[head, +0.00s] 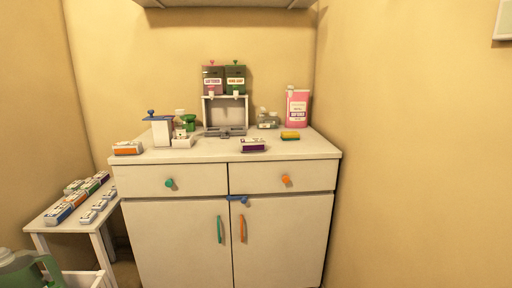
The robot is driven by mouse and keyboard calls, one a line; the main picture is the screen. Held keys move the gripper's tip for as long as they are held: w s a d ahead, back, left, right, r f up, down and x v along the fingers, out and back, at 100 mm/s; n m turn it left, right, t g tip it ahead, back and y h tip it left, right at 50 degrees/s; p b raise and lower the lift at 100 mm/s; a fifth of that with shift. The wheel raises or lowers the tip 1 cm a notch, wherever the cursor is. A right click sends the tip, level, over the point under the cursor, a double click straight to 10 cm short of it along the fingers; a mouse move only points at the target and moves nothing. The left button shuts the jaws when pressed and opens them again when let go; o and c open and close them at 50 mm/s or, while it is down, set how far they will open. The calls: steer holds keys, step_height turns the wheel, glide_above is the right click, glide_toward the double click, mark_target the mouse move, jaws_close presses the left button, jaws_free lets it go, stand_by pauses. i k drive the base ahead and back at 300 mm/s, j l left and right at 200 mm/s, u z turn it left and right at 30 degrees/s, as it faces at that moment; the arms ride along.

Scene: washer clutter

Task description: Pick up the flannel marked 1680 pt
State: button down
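I cannot tell which thing is the flannel marked 1680 pt, as the small labels are too small to read. Several small labelled blocks or folded pieces are in view. A white and orange one (127,149) lies at the left front of the cabinet top. A white and purple one (253,146) lies at its front middle. A yellow and green one (290,136) lies toward the right. More labelled pieces, one of them blue and white (58,214), lie on a low side table (38,223) at the left. My gripper is not in view.
The white cabinet (180,233) has two shut drawers and two shut doors. On top stand a two-tank dispenser (225,83), a pink carton (297,108), a white box with a blue top (161,133) and small jars (268,119). A green jug (30,270) is at lower left.

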mark_target(258, 144)
steer(key=i+l, duration=0.1)
steer(key=i, duration=0.55)
steer(key=i+l+u, duration=0.1)
steer(key=i, duration=0.55)
steer(key=i+l, duration=0.15)
steer(key=i, duration=0.5)
